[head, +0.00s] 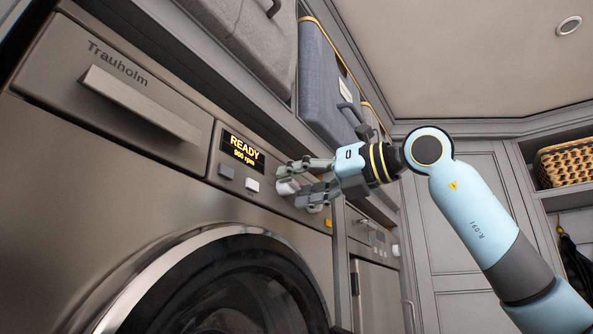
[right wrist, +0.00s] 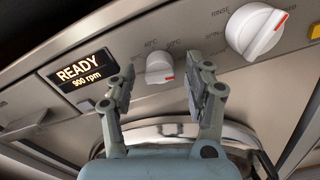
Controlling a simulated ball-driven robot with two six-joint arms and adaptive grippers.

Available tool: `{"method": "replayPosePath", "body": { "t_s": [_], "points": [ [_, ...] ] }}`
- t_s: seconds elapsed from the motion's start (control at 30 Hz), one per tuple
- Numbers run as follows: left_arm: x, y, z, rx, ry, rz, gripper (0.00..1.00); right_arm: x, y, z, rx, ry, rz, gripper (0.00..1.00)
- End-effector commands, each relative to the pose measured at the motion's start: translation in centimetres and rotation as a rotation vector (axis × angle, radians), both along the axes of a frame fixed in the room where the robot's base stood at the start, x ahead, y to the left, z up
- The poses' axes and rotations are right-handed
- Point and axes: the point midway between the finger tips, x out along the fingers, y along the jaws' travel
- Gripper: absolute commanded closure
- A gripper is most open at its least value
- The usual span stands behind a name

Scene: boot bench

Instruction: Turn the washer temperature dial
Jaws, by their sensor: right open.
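The washer (head: 90,190) fills the left of the head view, with its panel tilted in the picture. The temperature dial (right wrist: 160,68) is a small white knob with a red mark and temperature labels around it in the right wrist view. My right gripper (head: 306,182) is open at the panel. In the right wrist view its fingers (right wrist: 163,82) stand on either side of the temperature dial, with gaps visible. I cannot tell how far the fingertips are from the panel. In the head view the fingers partly hide a white knob. My left gripper is not in view.
A larger white dial (right wrist: 255,30) with a red mark sits close right of the right finger, near a "RINSE" label. The display (head: 242,149) reads READY, 900 rpm. Storage boxes (head: 330,90) stand above the washer.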

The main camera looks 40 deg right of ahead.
Motion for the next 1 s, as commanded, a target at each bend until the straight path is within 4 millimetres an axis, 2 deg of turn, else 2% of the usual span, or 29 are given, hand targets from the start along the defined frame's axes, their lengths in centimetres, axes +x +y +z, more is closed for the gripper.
{"method": "replayPosePath", "body": {
  "t_s": [0.4, 0.8, 1.0],
  "points": [
    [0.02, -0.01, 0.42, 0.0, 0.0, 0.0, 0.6, 0.7, 0.28, -0.1, -0.001, 0.001, -0.002, 0.48],
    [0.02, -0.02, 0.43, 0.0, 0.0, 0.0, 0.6, 0.69, 0.28, -0.07, 0.0, 0.001, -0.001, 0.99],
    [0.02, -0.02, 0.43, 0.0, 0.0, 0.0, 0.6, 0.68, 0.26, -0.05, -0.007, -0.002, -0.002, 1.0]
  ]
}}
